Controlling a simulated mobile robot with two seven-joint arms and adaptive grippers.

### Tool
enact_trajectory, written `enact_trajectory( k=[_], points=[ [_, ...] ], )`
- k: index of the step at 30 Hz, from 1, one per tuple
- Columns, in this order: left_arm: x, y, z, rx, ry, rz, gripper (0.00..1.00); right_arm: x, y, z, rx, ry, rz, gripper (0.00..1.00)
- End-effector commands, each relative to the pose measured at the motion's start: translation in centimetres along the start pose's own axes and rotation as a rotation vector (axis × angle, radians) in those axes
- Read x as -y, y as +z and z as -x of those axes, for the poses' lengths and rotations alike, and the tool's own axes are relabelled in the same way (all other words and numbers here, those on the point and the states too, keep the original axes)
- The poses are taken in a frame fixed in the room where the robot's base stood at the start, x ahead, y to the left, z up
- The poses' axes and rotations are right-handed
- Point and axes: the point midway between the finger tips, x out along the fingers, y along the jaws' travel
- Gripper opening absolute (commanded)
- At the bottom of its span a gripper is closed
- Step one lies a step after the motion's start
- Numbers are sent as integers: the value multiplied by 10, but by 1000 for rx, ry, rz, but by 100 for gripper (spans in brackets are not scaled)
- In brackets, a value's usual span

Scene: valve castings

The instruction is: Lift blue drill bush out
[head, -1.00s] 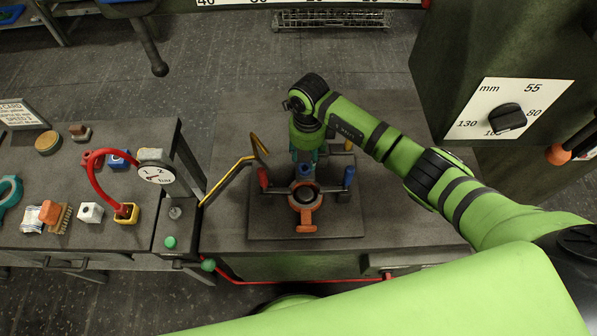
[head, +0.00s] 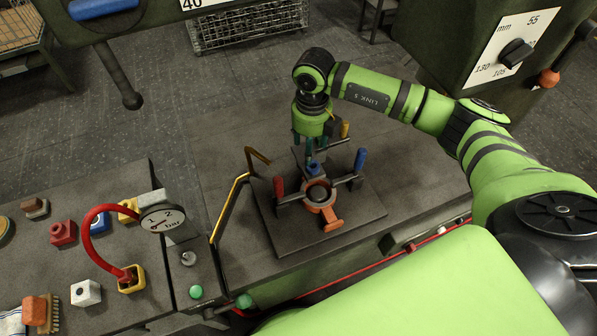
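The blue drill bush (head: 314,168) shows as a small blue piece at the back of the orange casting (head: 331,215), in the fixture on a dark plate (head: 285,236). My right gripper (head: 316,152) points down from above, its fingers at or just behind the bush. The fingertips are small and partly hidden, so I cannot tell whether they touch the bush or how far apart they are. The fixture has a red-handled clamp (head: 279,187) on the left, a blue-handled one (head: 360,160) on the right and a yellow-handled one (head: 345,130) behind. My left gripper is out of view.
A bent yellow bar (head: 229,209) stands left of the fixture. A side table at left holds a pressure gauge (head: 162,218) with a red hose (head: 88,226), a white block (head: 86,292) and other small parts. A machine column with a mm dial (head: 515,52) stands at upper right.

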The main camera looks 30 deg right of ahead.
Motion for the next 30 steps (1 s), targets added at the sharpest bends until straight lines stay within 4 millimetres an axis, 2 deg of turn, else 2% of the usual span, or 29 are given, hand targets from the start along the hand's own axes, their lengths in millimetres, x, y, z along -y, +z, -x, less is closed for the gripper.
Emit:
enact_trajectory(
  k=[6,10,13,16,21,24,25,26,27,29,30],
  points=[
    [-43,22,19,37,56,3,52,0,-2,-18,-6,0,-10,59],
    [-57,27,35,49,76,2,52,-2,-2,-36,-8,0,-9,59],
    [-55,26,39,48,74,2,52,-2,-2,-53,-6,0,-9,59],
    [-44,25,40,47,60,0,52,-1,-2,-64,-4,0,-7,59],
    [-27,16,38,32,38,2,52,-1,-1,-69,-1,-1,-6,59],
    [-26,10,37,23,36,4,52,-1,-1,-69,-1,-1,-6,59],
    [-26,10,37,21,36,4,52,-1,-1,-68,-1,-1,-6,51],
    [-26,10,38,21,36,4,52,-1,-1,-68,-1,-1,-6,39],
    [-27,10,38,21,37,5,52,-1,-1,-68,-2,-1,-6,23],
    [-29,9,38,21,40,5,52,-1,-1,-68,-1,-1,-6,0],
    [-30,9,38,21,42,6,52,-1,0,-68,-1,-1,-6,0]
  ],
)
